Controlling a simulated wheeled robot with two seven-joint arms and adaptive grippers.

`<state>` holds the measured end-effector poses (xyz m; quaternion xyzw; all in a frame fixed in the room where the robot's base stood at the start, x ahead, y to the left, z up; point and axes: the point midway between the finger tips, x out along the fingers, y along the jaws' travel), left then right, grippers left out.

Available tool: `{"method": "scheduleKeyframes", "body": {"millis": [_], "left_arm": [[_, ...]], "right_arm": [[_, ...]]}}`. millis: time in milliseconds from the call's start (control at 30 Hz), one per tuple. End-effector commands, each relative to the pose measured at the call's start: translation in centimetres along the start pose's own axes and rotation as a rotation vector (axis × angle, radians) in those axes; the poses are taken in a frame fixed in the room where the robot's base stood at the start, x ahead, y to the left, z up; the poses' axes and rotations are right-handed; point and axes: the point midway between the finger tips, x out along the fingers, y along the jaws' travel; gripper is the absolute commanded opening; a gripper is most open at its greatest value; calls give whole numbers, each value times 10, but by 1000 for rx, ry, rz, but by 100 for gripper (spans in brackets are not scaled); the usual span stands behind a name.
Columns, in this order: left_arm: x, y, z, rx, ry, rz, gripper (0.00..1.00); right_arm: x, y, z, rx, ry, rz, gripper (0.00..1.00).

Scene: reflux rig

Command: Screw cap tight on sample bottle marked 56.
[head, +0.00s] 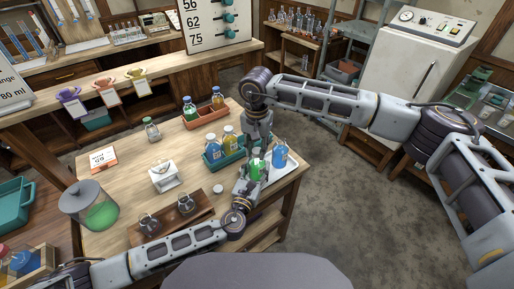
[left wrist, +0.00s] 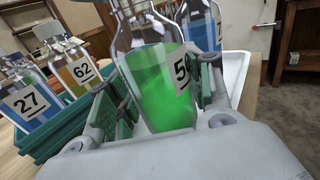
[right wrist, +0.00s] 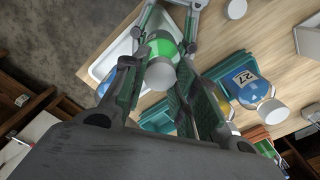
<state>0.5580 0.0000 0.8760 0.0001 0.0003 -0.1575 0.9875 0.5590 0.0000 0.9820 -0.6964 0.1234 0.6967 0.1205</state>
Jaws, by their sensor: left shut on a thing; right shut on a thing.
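The sample bottle (left wrist: 160,95) holds green liquid. The bottle also shows in the head view (head: 256,168) near the table's right end. The white cap (right wrist: 160,74) sits over the bottle's top in the right wrist view. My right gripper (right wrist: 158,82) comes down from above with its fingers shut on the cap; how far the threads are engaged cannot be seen.
A green rack (left wrist: 60,140) beside the bottle holds bottles 27 (left wrist: 30,100) and 62 (left wrist: 75,70). A white tray (right wrist: 103,66) carries a blue bottle (head: 280,155). A loose white cap (head: 217,188) lies on the table. A wooden holder (head: 172,220) stands near my left arm.

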Motion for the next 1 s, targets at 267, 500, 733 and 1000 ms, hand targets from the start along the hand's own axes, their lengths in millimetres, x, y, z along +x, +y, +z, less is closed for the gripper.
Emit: {"method": "scheduleKeyframes", "body": {"millis": [267,500,733,1000], "left_arm": [[0,0,0,0,1,0,0],[0,0,0,0,1,0,0],[0,0,0,0,1,-1,0],[0,0,0,0,1,-1,0]], "right_arm": [[-1,0,0,221,0,-2,21],[0,-1,0,413,-1,-2,21],[0,0,0,597,-1,-2,21],[0,0,0,814,-2,-1,21]]}}
